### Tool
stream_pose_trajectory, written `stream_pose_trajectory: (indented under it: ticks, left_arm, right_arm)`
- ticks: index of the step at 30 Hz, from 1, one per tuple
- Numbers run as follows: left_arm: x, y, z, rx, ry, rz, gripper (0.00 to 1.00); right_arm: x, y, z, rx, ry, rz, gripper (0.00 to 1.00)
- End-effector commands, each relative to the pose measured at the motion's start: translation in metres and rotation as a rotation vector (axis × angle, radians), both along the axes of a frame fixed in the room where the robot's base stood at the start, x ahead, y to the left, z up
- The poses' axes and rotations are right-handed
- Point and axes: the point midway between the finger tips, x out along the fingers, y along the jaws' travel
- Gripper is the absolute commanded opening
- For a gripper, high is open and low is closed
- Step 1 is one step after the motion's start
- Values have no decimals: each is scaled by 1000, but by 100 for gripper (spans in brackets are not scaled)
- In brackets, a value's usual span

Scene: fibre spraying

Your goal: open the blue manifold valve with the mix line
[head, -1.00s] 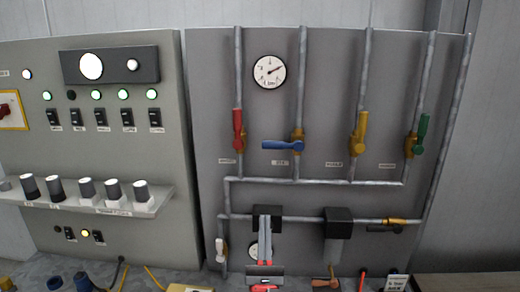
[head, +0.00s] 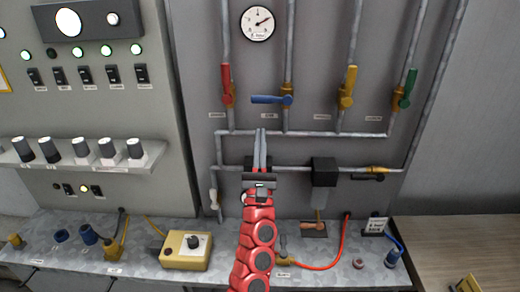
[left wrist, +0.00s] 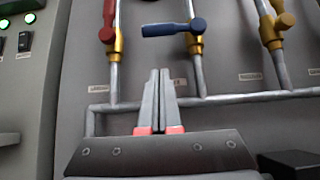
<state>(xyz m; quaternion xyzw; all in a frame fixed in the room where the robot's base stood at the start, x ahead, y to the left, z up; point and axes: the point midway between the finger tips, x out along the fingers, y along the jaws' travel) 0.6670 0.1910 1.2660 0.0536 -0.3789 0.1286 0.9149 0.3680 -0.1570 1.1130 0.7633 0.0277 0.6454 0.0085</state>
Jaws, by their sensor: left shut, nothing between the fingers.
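The blue manifold valve (head: 272,99) has its handle turned sideways, across its vertical pipe, pointing left. It also shows in the left wrist view (left wrist: 172,29), above my fingers. My left gripper (head: 260,132) is shut and empty, its fingers pointing up, below the blue handle and apart from it. In the left wrist view the shut fingers (left wrist: 159,75) stand in front of the grey panel. The red valve (head: 227,84), yellow valve (head: 349,86) and green valve (head: 407,88) have handles lying along their pipes. My right gripper is not in view.
A horizontal pipe (head: 330,134) runs below the valves. A pressure gauge (head: 257,23) is above. A black box (head: 324,172) sits on the lower pipe. The bench holds a yellow box (head: 185,250) and a red hose (head: 330,262). A switch cabinet (head: 110,100) stands left.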

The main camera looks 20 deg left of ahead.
Motion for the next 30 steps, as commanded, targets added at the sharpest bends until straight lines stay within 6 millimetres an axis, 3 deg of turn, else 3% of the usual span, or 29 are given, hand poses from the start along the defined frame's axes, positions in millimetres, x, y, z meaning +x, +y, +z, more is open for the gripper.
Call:
stream_pose_trajectory:
  ticks: [3, 9, 24, 30]
  left_arm:
    - [15, 4, 26, -1, -2, 0, 0]
    - [13, 4, 50, -1, -1, 0, 0]
    - [13, 3, 53, 0, 0, 0, 0]
    - [17, 5, 50, 34, 10, 0, 0]
  right_arm:
    - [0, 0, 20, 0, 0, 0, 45]
    - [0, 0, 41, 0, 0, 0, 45]
    - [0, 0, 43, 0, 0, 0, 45]
    - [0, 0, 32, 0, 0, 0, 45]
